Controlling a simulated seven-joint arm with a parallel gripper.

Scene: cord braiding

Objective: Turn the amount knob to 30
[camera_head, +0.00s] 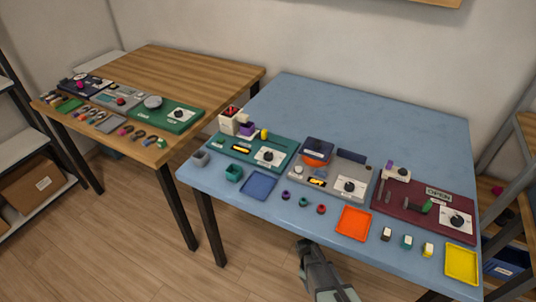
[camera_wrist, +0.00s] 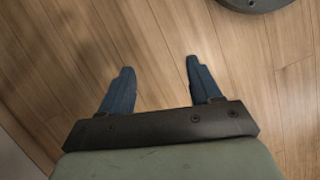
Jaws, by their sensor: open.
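Several panels on the blue table carry a black knob on a white dial plate. In the head view one knob (camera_head: 268,156) is on the green panel (camera_head: 231,151), one (camera_head: 349,186) on the grey panel (camera_head: 336,163), and one (camera_head: 457,220) on the maroon panel (camera_head: 408,203). The labels are too small to read, so I cannot tell which is the amount knob or its setting. In the wrist view my gripper (camera_wrist: 160,66) is open and empty, with bare wooden floor beyond its two blue fingers. It touches none of the knobs.
Part of my arm shows below the front edge of the blue table (camera_head: 370,110). Small cups, blocks and trays, including an orange tray (camera_head: 354,223) and a yellow tray (camera_head: 461,264), line that edge. The table's back half is clear. A wooden table (camera_head: 190,72) with more panels stands left.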

